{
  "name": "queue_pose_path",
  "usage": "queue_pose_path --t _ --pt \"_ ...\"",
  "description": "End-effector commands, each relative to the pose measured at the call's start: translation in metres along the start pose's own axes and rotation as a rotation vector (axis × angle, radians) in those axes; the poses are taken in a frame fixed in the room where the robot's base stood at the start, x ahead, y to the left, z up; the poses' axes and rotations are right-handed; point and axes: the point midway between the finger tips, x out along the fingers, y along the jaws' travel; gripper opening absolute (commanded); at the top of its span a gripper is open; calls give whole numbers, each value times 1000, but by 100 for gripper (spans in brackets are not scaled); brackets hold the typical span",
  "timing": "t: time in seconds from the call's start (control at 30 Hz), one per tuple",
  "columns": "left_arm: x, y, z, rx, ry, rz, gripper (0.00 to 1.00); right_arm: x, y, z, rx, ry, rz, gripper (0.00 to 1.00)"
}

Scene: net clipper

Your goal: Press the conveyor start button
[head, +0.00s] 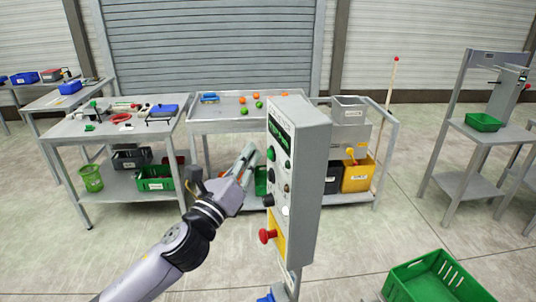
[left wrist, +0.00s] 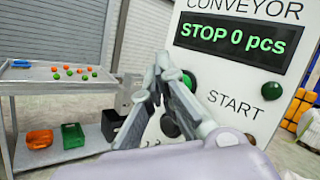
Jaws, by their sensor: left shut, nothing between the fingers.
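The grey conveyor control box (head: 309,190) stands on a post in the middle of the head view. Its display (left wrist: 237,42) reads "STOP 0 pcs" in green. A round dark green button (left wrist: 187,79) sits below the display, left of the "START" label, and it also shows in the head view (head: 271,153). A smaller green round part (left wrist: 272,90) sits right of the label. My left gripper (head: 248,154) is shut and empty, its fingertips pointing at the panel close to the dark green button. In the left wrist view, the fingers (left wrist: 162,65) partly cover the panel; contact cannot be told.
A red mushroom button (head: 267,236) sits low on the box. Behind stand a table with tools (head: 112,128) and a metal table (head: 225,124) with small coloured balls. A green crate (head: 435,278) is on the floor at right. The floor between is clear.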

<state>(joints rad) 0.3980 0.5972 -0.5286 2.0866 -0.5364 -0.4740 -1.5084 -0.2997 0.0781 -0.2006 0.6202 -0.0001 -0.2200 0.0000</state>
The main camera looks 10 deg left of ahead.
Motion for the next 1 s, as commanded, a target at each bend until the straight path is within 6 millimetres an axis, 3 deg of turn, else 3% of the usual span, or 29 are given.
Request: queue_pose_path --t 1.0 --pt "8 -6 -5 0 0 0 0 -4 2 0 0 -1 3 62"
